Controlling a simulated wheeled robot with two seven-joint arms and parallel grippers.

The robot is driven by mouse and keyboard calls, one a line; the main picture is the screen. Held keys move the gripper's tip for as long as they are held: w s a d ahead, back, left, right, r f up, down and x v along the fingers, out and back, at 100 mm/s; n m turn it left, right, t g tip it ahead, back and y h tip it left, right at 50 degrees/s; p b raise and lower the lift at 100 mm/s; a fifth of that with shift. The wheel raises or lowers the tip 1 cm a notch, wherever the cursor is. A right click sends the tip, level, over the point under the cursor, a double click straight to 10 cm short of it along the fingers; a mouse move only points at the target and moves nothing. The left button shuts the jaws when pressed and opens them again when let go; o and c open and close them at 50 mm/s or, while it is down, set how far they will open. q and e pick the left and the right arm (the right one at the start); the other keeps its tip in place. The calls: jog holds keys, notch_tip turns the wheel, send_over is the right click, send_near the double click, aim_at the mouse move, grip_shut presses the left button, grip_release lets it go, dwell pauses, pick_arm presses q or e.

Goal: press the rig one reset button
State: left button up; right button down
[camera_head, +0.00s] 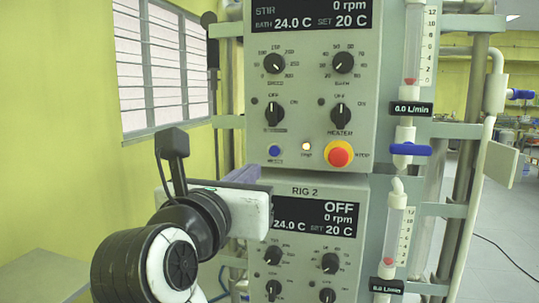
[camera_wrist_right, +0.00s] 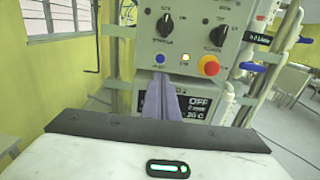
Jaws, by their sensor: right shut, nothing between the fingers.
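The rig one panel (camera_head: 300,120) is the upper grey box on the frame. Its blue reset button (camera_head: 274,151) sits at the lower left of the panel, and it also shows in the wrist view (camera_wrist_right: 160,58). My right gripper (camera_head: 243,174) is in front of the panel, below and left of the button in the head view. Its lilac fingers (camera_wrist_right: 159,78) are shut together and empty, with their tips just below the button in the wrist view. I cannot tell the exact gap to the panel. My left gripper is not in view.
Black selector knobs (camera_head: 274,114) are above. The rig two panel (camera_head: 345,255) is below. Flow tubes (camera_head: 412,45) stand at the right.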

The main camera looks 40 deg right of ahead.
jog(key=p, duration=0.3)
send_near(274, 152)
jog(key=x, duration=0.5)
jog(key=shift+w+d+r, duration=0.15)
jog(key=shift+d+r, duration=0.05)
jog(key=shift+w+d+f, duration=0.1)
jog(key=shift+w+d, duration=0.25)
jog(key=shift+d, duration=0.05)
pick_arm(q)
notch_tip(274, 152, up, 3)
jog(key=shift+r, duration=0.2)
